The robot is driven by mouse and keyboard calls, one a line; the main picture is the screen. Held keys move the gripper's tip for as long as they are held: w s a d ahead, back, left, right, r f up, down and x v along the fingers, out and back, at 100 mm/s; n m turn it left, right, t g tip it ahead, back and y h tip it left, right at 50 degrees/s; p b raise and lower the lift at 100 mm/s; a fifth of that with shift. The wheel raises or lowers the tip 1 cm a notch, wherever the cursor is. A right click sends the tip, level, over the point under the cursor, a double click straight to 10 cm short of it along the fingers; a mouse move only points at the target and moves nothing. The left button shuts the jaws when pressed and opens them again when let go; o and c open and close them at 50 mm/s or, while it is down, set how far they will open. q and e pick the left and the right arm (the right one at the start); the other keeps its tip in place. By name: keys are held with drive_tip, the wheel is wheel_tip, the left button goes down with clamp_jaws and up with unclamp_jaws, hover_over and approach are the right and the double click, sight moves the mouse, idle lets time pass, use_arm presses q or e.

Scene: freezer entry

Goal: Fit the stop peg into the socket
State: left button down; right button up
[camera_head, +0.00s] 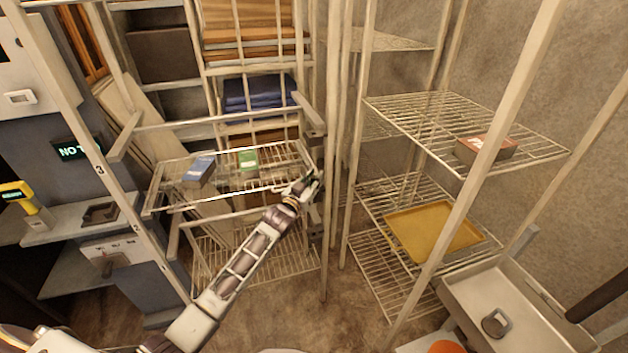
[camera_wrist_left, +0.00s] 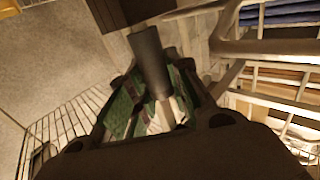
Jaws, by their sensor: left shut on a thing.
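My left gripper (camera_head: 308,185) reaches in from the lower left to the upright posts in the middle of the head view. In the left wrist view its green-padded fingers (camera_wrist_left: 158,98) are closed around a dark grey cylinder with a paler lower part, which looks like the stop peg (camera_wrist_left: 150,58). The peg sticks out beyond the fingers. In the head view the peg is too small and too covered by the gripper to make out. I cannot pick out the socket for certain; dark fittings (camera_head: 316,232) show on the post just below the gripper. My right gripper is not in view.
A wire shelf (camera_head: 220,182) with a blue box (camera_head: 199,169) and a green box (camera_head: 248,160) is left of the gripper. Wire shelves on the right hold a red box (camera_head: 487,148) and a yellow tray (camera_head: 433,229). A metal tray (camera_head: 520,306) is at lower right.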

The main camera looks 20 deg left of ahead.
use_arm(q)
drive_tip(key=shift+f, duration=0.2)
drive_tip(key=c, duration=1.2)
unclamp_jaws()
drive_tip(key=shift+c, duration=0.2)
drive_tip(key=shift+r, duration=5)
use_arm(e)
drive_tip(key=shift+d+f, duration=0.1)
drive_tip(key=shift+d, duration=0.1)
